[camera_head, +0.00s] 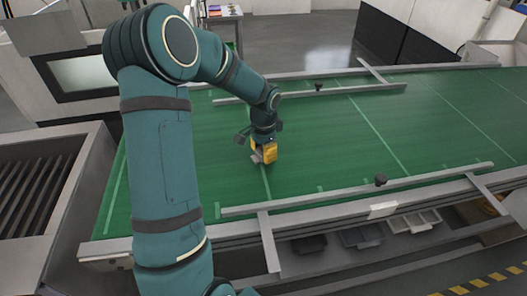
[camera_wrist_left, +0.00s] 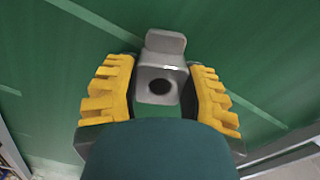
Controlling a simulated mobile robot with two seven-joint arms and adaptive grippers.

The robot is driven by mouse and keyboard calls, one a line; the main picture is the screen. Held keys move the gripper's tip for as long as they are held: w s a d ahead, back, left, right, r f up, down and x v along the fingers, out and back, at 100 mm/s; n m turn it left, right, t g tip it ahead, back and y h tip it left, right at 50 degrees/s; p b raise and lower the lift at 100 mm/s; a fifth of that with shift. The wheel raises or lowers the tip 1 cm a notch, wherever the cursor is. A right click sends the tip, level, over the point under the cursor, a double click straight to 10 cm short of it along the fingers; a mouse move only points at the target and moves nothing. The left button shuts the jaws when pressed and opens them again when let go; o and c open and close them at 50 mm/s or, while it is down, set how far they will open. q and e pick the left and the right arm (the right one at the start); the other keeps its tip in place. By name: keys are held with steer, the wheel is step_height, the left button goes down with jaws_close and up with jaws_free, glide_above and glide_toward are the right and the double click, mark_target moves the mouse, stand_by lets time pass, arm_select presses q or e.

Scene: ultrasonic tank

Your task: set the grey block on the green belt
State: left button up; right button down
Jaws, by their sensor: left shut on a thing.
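The grey block (camera_wrist_left: 165,42) is a bracket-like piece with a raised tab and a dark round hole, between the yellow fingers of my left gripper (camera_wrist_left: 158,95). In the head view a small part of the grey block (camera_head: 257,158) shows beside the yellow fingertips. My left gripper (camera_head: 265,152) is shut on it, over the near left part of the green belt (camera_head: 330,145). I cannot tell whether the block touches the belt or hangs just above it. My right gripper is not in view.
Grey guide rails (camera_head: 350,192) run along the near and far sides of the belt, with dark knobs on them. The belt right of my gripper is clear. Grey trays (camera_head: 362,236) sit below the near edge. A slatted machine (camera_head: 40,190) stands at left.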

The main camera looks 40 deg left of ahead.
arm_select(q)
steer(key=shift+f, duration=0.1)
steer(key=o, duration=1.2)
steer(key=shift+r, duration=0.4)
step_height(320, 180, up, 11)
steer(key=p, duration=0.1)
steer(key=shift+r+p, duration=0.2)
steer(key=shift+p, duration=0.2)
